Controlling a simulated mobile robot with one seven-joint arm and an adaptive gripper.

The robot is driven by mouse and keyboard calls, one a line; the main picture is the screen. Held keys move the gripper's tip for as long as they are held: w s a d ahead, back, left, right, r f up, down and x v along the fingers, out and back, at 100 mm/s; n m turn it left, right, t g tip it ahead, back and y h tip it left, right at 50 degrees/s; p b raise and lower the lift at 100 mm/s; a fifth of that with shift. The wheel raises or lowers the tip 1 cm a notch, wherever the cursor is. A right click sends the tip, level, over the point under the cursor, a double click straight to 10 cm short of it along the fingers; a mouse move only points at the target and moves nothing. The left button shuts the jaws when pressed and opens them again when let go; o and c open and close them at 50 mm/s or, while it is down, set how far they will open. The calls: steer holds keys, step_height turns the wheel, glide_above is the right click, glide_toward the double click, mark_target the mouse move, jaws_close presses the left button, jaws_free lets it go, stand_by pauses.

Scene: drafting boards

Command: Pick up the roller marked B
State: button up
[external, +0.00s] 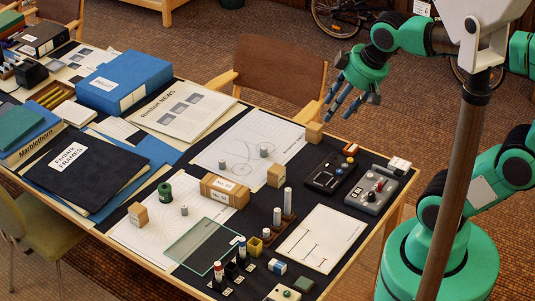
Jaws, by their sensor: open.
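No letter B is legible in this view, so I cannot tell which piece is the marked roller. Small grey cylinders stand on the white sheets: one at the left (222,165), one near the curve drawing (263,152) and one lower down (184,210). Taller pale cylinders (287,203) stand in a row on a dark wooden rack. Upright pieces with coloured tops, one red (218,270) and one blue (241,248), stand in black holders with small labels. My gripper (337,108) is open and empty, raised above the table's far right side, apart from all of these.
A glass plate (205,246) lies near the front edge. Wooden blocks (224,190), a green spool (165,192) and two control boxes (370,190) stand around. Folders and a blue box file (124,82) fill the left. A chair (280,75) stands behind the table.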

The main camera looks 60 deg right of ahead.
steer(key=w+d+f+n+g+p, duration=0.1)
steer(key=w+d+f, duration=0.25)
steer(key=w, duration=1.35)
steer(key=w+d+f+g, duration=0.25)
steer(key=w+d, duration=0.25)
steer(key=w, duration=1.2)
steer(key=w+d+f, duration=0.4)
steer(key=w+f, duration=0.2)
steer(key=f, duration=0.5)
steer(key=w+d+f+n+g+p, duration=0.1)
steer(key=w+d+f, duration=0.3)
steer(key=w+f, duration=0.3)
steer(key=w+d+f+n+g, duration=0.1)
steer(key=w+d+f, duration=0.2)
steer(key=f, duration=1.3)
steer(key=w, duration=0.3)
steer(key=shift+w+d+f, duration=0.25)
steer(key=shift+w+d, duration=0.1)
steer(key=shift+d, duration=0.05)
glide_above(222, 160)
steer(key=shift+a+f, duration=0.15)
steer(key=shift+f, duration=4.15)
steer(key=shift+f, duration=0.1)
